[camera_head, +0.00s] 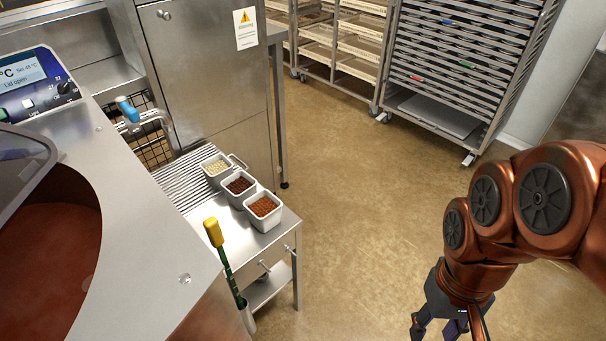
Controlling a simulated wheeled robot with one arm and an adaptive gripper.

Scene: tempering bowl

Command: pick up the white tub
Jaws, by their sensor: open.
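Three small square pale tubs stand in a diagonal row on a steel side shelf. The farthest tub (213,180) holds pale, whitish pieces. The middle tub (236,200) holds dark brown pieces, and the nearest tub (262,224) holds reddish-brown pieces. All three look upright, with whitish walls, so the contents tell them apart best. My gripper (435,328) is at the bottom edge, right of the shelf and well apart from the tubs. It points down, open and empty, with its tips partly cut off by the frame.
The steel shelf (285,232) has a ribbed rear part. A tempering machine (150,225) with a brown-filled bowl fills the left. A tray rack (470,60) stands behind. The floor (370,200) between shelf and arm is clear.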

